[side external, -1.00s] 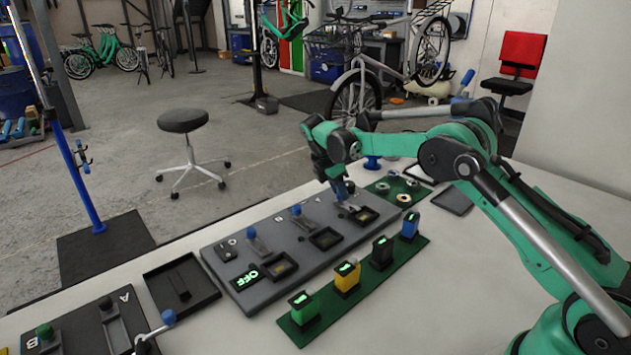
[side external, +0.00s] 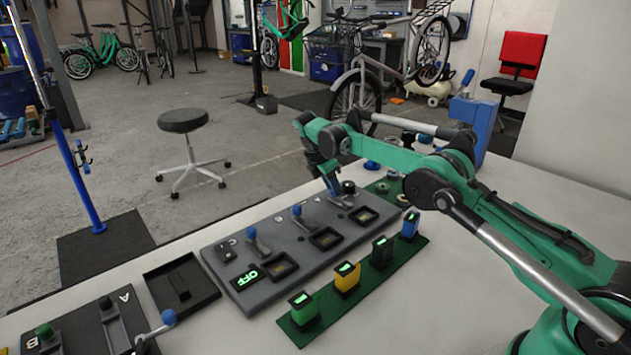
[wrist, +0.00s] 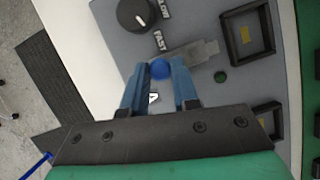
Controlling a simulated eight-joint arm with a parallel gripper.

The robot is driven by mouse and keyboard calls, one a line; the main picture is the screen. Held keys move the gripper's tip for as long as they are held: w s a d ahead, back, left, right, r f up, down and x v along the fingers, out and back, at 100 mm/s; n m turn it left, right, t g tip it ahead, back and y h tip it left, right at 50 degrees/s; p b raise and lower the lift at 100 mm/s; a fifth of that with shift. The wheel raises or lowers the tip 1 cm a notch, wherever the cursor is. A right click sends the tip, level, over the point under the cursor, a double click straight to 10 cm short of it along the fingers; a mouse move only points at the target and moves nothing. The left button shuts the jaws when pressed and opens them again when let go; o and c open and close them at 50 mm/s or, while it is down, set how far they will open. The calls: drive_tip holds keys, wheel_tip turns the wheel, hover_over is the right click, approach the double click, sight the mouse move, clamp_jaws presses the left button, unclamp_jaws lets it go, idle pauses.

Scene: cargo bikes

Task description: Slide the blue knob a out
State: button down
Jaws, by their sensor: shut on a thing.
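The blue knob a (wrist: 160,68) is a round ball in the wrist view, by a label reading A and at the left end of a grey metal slide track (wrist: 195,52). My gripper (wrist: 160,76) has its two blue fingers on either side of the knob and is shut on it. In the side view my gripper (side external: 332,186) reaches down to the far right part of the grey panel (side external: 225,262). The fingers hide the knob there.
Two other blue knobs (side external: 296,210) (side external: 251,233) stand along the panel. A black dial (wrist: 138,14) marked SLOW and FAST sits close to my fingers. A green strip (side external: 330,312) with several coloured blocks lies in front. A black tray (side external: 205,295) is at left.

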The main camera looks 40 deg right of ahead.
drive_tip(key=shift+w, duration=0.15)
drive_tip(key=c, duration=0.7)
unclamp_jaws()
drive_tip(key=shift+o, duration=0.2)
drive_tip(key=shift+s, duration=0.2)
